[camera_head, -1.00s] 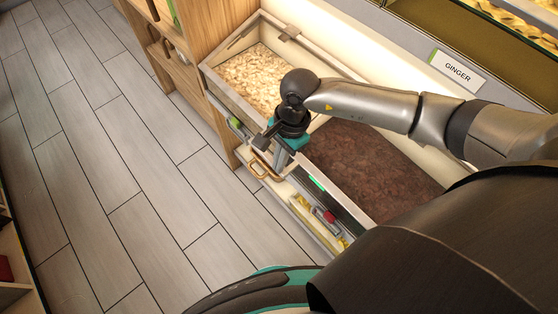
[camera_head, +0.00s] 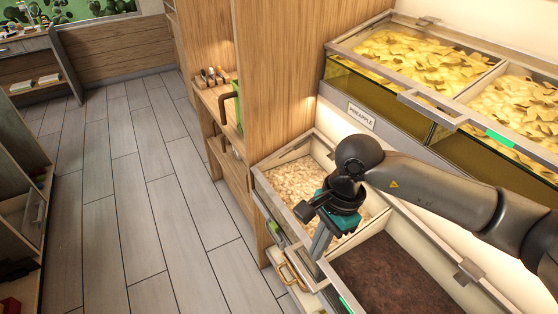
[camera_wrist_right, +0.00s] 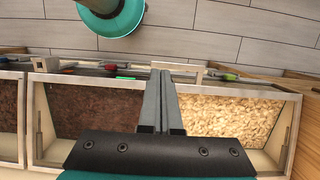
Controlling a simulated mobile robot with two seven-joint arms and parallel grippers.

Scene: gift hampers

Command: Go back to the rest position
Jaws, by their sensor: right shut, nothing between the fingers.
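My right gripper (camera_head: 322,241) hangs fingers-down over the front edge of the food bins in the head view. Its fingers are together with nothing between them. In the right wrist view the two grey fingers (camera_wrist_right: 165,100) lie side by side, over the divider between a bin of pale flakes and a bin of dark brown bits. My left gripper is not in view.
The pale-flake bin (camera_head: 266,184) and dark-bit bin (camera_head: 340,273) lie below the right arm. Upper bins (camera_head: 405,93) of yellow pieces stand behind, above a PINEAPPLE label (camera_head: 361,117). A wooden cabinet (camera_head: 280,75) stands at the bins' left end. Open floor (camera_head: 130,200) lies left.

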